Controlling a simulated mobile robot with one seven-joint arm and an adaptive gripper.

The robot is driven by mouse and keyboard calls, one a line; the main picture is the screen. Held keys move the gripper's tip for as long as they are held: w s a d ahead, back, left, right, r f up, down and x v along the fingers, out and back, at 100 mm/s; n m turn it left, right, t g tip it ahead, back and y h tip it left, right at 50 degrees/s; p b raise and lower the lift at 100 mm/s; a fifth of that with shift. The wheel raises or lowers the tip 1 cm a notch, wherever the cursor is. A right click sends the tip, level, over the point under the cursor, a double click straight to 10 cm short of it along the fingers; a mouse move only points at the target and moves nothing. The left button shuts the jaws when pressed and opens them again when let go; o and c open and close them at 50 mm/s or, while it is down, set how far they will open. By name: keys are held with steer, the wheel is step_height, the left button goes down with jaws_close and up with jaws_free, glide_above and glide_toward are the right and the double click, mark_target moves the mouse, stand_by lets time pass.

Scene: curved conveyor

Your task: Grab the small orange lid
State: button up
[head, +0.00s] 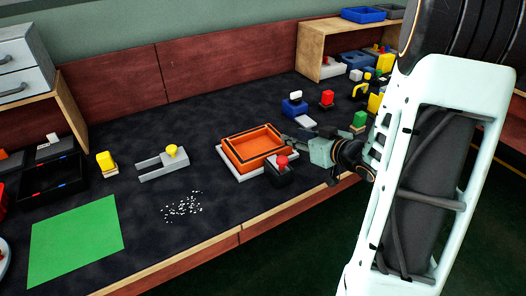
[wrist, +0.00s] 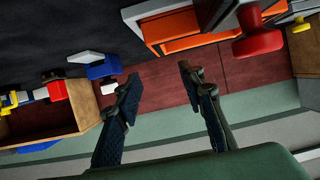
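An orange, shallow rectangular piece (head: 255,147), which looks like the lid or a tray, rests on a white base (head: 228,162) near the middle of the table. In the wrist view its orange rim (wrist: 165,27) is at the top, partly cut off by the frame edge. I cannot tell whether the lid is a separate part of it. My gripper (head: 297,142) is just right of the orange piece in the head view. In the wrist view its two fingers (wrist: 158,86) are spread apart with nothing between them.
A dark block with a red knob (head: 282,161) stands close in front of the orange piece; the red knob (wrist: 257,42) also shows in the wrist view. A blue-and-white item (head: 294,104) lies behind. A wooden shelf (head: 311,52) stands at the back right. Dark table is clear behind the tray.

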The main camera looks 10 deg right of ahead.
steer(key=x, duration=0.4)
steer(key=shift+f+b, duration=0.1)
steer(key=shift+b, duration=0.25)
steer(key=w+f+b, duration=0.1)
steer(key=w+a+f+b, duration=0.1)
steer(key=w+f, duration=0.1)
steer(key=shift+w+a+f, duration=0.15)
steer(key=shift+w+a, duration=0.1)
steer(key=shift+w, duration=0.15)
jaws_close()
